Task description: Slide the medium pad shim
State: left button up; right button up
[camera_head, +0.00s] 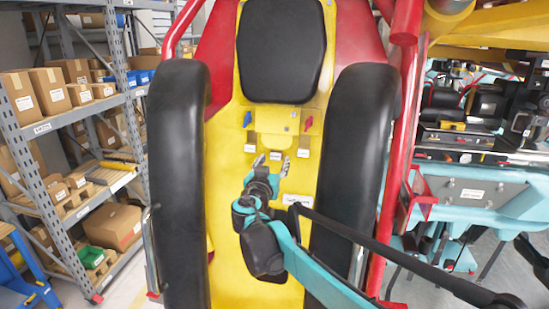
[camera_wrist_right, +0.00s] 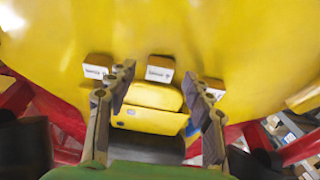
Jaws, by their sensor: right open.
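Small tan blocks with white labels, which look like the pad shims, sit on the yellow seat back: a left one (camera_head: 250,147), a middle one (camera_head: 276,157) and a right one (camera_head: 303,153). The label text is too small to read, so I cannot tell which is medium. My right gripper (camera_head: 271,164) is open just below the middle block. In the right wrist view, the middle block (camera_wrist_right: 160,69) shows between the spread fingertips (camera_wrist_right: 158,80), apart from both. Another block (camera_wrist_right: 97,66) is beside the left finger, and one (camera_wrist_right: 213,88) is partly behind the right finger. My left gripper is out of view.
Black padded restraints (camera_head: 180,180) (camera_head: 353,150) flank the seat, with a black headrest (camera_head: 281,50) above. A red knob (camera_head: 308,123) and a blue knob (camera_head: 247,119) are near the blocks. Grey shelving (camera_head: 115,60) stands left, and a red bar (camera_head: 398,150) runs at right.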

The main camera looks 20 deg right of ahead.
jog(key=shift+x, duration=1.05)
jog(key=shift+s+a+r, duration=0.1)
jog(key=shift+s+a, duration=0.1)
jog(key=shift+s, duration=0.15)
jog(key=shift+w+d, duration=0.1)
jog(key=shift+w, duration=0.1)
grip_shut()
jog(key=f+b, duration=0.1)
jog(key=f, duration=0.1)
jog(key=f+b, duration=0.1)
jog(key=f, duration=0.1)
jog(key=shift+s+a+b, duration=0.3)
jog(key=shift+s+b, duration=0.05)
jog(key=shift+r, duration=0.1)
grip_release()
jog(key=shift+s+a, duration=0.1)
jog(key=v, duration=1.1)
jog(key=shift+s+a, duration=0.25)
jog(key=shift+s, duration=0.1)
